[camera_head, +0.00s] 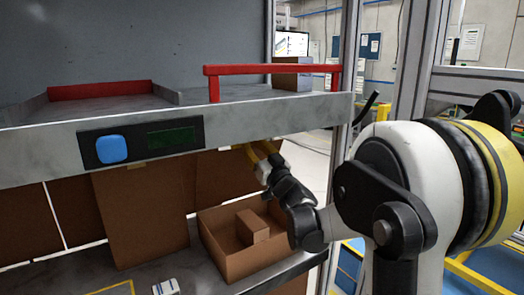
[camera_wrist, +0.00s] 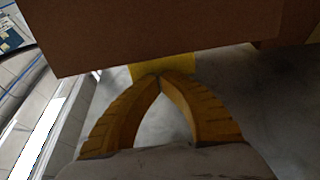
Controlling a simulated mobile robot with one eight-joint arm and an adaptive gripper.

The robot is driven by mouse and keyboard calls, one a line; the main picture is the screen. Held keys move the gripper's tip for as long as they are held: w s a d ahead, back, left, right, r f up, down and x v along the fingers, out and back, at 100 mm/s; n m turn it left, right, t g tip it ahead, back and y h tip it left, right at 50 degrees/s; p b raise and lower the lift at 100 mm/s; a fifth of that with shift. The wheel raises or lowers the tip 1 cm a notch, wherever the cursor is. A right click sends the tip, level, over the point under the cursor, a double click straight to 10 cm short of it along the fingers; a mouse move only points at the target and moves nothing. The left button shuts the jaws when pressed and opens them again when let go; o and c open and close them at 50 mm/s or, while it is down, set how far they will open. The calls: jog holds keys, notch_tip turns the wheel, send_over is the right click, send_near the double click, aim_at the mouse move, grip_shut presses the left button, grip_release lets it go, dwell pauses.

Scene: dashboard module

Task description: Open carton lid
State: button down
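A brown cardboard surface (camera_wrist: 180,35), which looks like the carton lid, fills the upper part of the wrist view. A yellow tab (camera_wrist: 178,67) shows at its lower edge. My gripper (camera_wrist: 159,76) has its two yellow fingers arched together, tips meeting right at the tab. I cannot tell whether any of the tab is between them. In the head view my gripper (camera_head: 250,147) is just under the grey shelf's front edge, above an open carton. Its fingertips are partly hidden there.
The grey shelf (camera_head: 250,117) has a red rail (camera_head: 270,69), a blue button (camera_head: 112,149) and a dark green display (camera_head: 171,137). Below, a tall brown carton panel (camera_head: 140,210) stands left of an open carton (camera_head: 219,252) holding a small brown box (camera_head: 252,226). A metal post stands right.

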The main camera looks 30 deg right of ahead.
jog(key=p+x, duration=0.1)
jog(key=x, duration=0.6)
jog(key=shift+w+f, duration=0.25)
jog(key=shift+w, duration=0.1)
